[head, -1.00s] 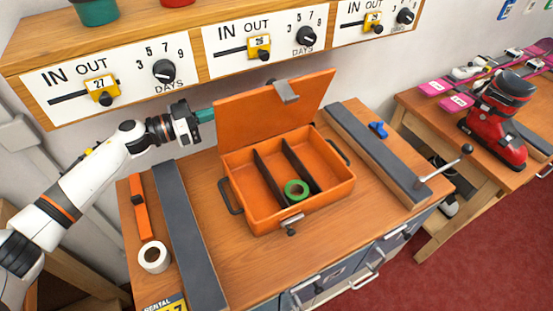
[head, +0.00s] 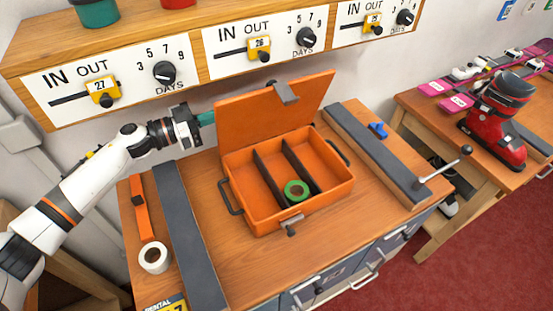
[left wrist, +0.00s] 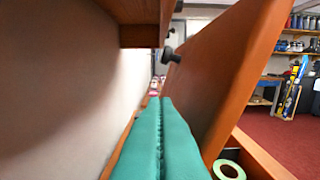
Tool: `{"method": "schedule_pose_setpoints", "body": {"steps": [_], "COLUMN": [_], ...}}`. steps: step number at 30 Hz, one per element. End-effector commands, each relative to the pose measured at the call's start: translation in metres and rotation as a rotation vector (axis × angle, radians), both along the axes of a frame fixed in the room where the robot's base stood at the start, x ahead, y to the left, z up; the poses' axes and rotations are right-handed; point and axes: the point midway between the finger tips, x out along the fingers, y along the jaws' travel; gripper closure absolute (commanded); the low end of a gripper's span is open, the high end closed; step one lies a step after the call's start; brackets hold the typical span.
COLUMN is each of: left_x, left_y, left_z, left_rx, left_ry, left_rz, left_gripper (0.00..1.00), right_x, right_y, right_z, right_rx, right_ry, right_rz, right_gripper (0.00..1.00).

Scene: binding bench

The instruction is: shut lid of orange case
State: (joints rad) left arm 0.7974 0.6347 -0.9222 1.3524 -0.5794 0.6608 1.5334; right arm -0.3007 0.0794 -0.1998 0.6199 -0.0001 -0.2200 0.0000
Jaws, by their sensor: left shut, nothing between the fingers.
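The orange case (head: 262,216) sits on the wooden bench with its lid (head: 262,112) raised, standing up at the back and leaning slightly. Two dark dividers split the case, and a green tape roll (head: 296,191) lies in it toward the front. A grey latch (head: 285,93) is on the lid's top edge. My left gripper (head: 208,117) is shut and empty at the lid's left edge, partly behind it. In the left wrist view its teal fingers (left wrist: 160,135) are pressed together, between the wall and the back of the lid (left wrist: 228,75). My right gripper is out of view.
A shelf with dial panels (head: 265,45) overhangs the back of the bench. Grey rails (head: 187,235) flank the case, with a white tape roll (head: 154,257) at left and a blue clip (head: 379,130) at right. A red ski boot (head: 495,130) stands on the right table.

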Motion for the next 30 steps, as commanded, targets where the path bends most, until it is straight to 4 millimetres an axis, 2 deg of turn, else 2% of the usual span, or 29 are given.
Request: {"method": "schedule_pose_setpoints", "body": {"steps": [3,12,23,30], "left_x": [-0.011,-0.034,-0.044,-0.060], "left_y": [-0.004,-0.014,-0.018,-0.024], "left_z": [-0.001,-0.010,-0.018,-0.027], "left_rx": [-0.001,0.000,0.000,-0.001], "left_ry": [0.004,0.003,0.003,0.003], "left_rz": [-0.002,-0.002,-0.001,-0.001], "left_gripper": [1.00,1.00,1.00,1.00], "right_x": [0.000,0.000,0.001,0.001], "right_y": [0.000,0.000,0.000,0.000], "right_z": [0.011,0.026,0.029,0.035], "right_rx": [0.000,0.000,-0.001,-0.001], "right_ry": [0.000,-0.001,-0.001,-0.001], "right_rz": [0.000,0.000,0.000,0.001], "right_gripper": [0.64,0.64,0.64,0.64]}}
